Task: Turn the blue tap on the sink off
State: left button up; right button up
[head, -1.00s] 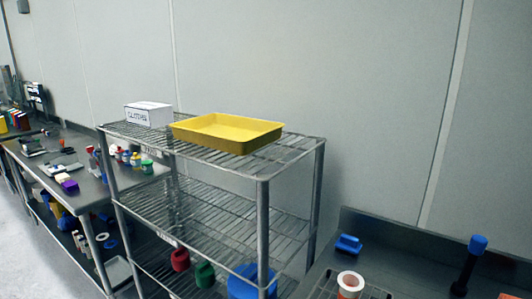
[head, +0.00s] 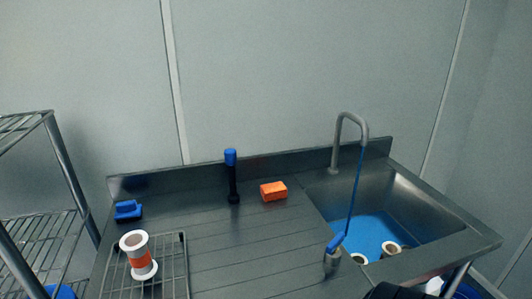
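The sink (head: 440,240) is a steel basin at the right of the counter, with a blue pool (head: 372,226) in its bottom. A grey curved spout (head: 350,117) rises at its back edge. A thin blue stream (head: 355,190) runs down from the spout towards the basin. The blue tap handle (head: 337,242) sits tilted on a short grey base (head: 331,263) at the sink's front left.
White cup-like things lie in the basin. On the counter (head: 225,235) are an orange sponge (head: 273,191), a blue-topped black brush (head: 231,175), a blue brush (head: 128,210) and a white-and-orange container (head: 138,255) on a wire rack (head: 172,270). A wire shelf (head: 62,165) stands left.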

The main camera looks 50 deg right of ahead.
aim_at(332, 247)
jog(key=z, duration=2.1)
